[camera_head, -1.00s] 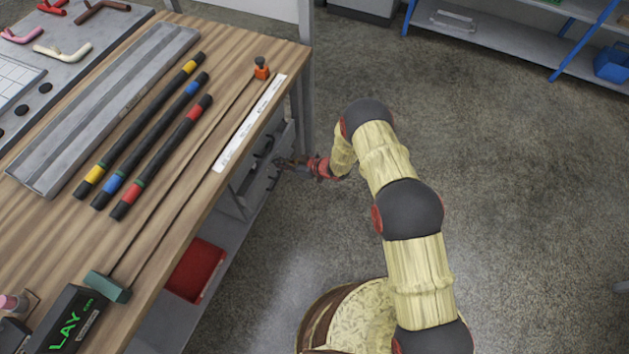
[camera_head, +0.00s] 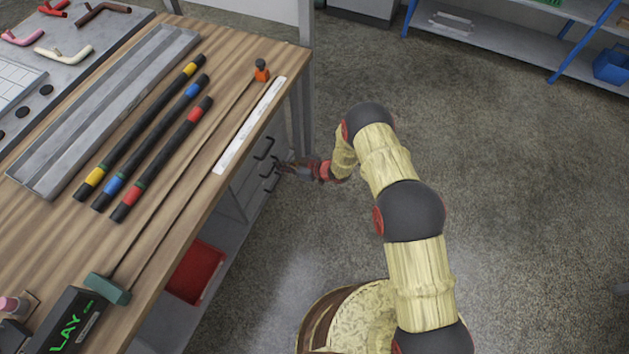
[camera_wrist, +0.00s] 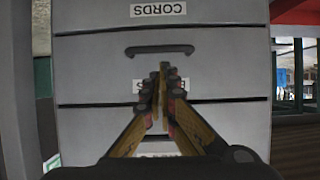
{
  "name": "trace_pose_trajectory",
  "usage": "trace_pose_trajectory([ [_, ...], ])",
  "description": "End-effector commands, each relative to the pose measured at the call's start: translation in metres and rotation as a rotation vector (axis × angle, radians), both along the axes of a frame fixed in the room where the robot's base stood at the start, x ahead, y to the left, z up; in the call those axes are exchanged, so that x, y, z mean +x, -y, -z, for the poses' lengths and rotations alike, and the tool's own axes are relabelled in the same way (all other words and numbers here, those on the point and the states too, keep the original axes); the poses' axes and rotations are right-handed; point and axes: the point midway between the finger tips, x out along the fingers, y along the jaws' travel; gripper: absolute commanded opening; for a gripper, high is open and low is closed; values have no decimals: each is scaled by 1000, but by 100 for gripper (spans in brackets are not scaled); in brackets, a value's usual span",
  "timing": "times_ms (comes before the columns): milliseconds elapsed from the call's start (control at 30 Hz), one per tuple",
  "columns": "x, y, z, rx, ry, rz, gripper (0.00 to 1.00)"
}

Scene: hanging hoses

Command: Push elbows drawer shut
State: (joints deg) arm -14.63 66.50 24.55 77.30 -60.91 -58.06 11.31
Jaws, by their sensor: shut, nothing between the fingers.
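The drawer unit (camera_head: 251,178) is under the workbench, with its dark handles facing the floor. In the wrist view, a grey drawer front (camera_wrist: 90,75) has a dark handle (camera_wrist: 160,50) and a white label (camera_wrist: 142,86) mostly hidden behind my fingers, with only edge letters showing, so I cannot read it in full. The drawer fronts look level with each other, with thin dark seams between them. My gripper (camera_wrist: 163,72) is shut and empty, pointing at this front over the label. It also shows in the head view (camera_head: 279,165) beside the handles. Whether the tips touch is unclear.
Another drawer front above in the wrist view has a CORDS label (camera_wrist: 158,10). A bench leg (camera_head: 302,120) stands close beyond the gripper. A red bin (camera_head: 195,272) sits on the lower shelf. The workbench top (camera_head: 225,60) overhangs; the floor to the right is clear.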

Motion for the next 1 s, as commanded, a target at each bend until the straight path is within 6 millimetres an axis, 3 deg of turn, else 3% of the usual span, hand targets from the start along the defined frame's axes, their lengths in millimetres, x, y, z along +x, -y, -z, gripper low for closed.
trace_pose_trajectory([
  [500,-17,50,0,-1,0,1,0],
  [1000,-19,52,0,0,0,0,0],
])
